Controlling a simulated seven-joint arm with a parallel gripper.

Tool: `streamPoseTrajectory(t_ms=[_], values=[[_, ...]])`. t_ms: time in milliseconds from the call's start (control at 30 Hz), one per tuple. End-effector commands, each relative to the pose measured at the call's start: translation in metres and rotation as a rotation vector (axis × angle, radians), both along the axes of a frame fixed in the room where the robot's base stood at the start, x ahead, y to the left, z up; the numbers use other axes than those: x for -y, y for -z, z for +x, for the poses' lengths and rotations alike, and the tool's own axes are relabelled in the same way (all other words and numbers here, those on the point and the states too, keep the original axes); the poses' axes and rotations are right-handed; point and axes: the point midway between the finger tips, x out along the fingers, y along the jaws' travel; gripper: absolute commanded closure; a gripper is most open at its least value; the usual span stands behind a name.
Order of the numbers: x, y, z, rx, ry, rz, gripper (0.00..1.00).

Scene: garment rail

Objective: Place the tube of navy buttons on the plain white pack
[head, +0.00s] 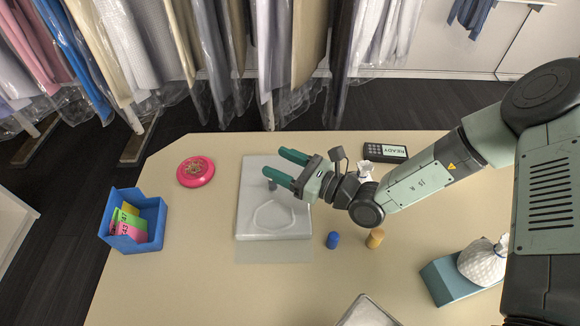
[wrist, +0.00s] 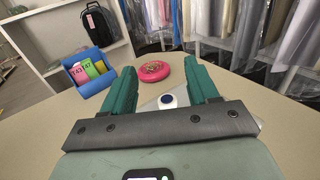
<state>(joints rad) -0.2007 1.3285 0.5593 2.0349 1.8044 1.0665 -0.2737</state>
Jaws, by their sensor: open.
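The plain white pack (head: 250,205) lies flat on the table, left of centre in the head view, with a raised outline on its near half. A small upright round thing with a white rim and navy centre, seemingly the tube of navy buttons (wrist: 167,101), shows between my fingers in the wrist view. In the head view it is a small grey shape (head: 271,185) over the pack's far half, partly hidden by a finger. It appears to stand on the pack. My gripper (head: 279,164) is open above the pack, its green fingers apart on either side of the tube.
A blue bin (head: 152,216) with coloured tags and a pink round tin (head: 195,171) are to the left. A blue cylinder (head: 333,240) and a tan one (head: 375,238) stand right of the pack. A black device (head: 385,152) lies behind; a teal box (head: 447,280) is at right.

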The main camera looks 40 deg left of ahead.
Motion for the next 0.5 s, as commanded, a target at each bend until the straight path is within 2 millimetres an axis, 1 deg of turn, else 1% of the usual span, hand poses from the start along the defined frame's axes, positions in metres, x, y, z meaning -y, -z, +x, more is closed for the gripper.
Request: streamPoseTrajectory(t_ms=[333, 433, 500], values=[[0.002, -0.007, 0.001, 0.016, -0.008, 0.001, 0.41], [0.010, -0.023, 0.005, 0.092, -0.052, 0.004, 0.41], [0.021, -0.041, 0.009, 0.184, -0.108, 0.001, 0.41]])
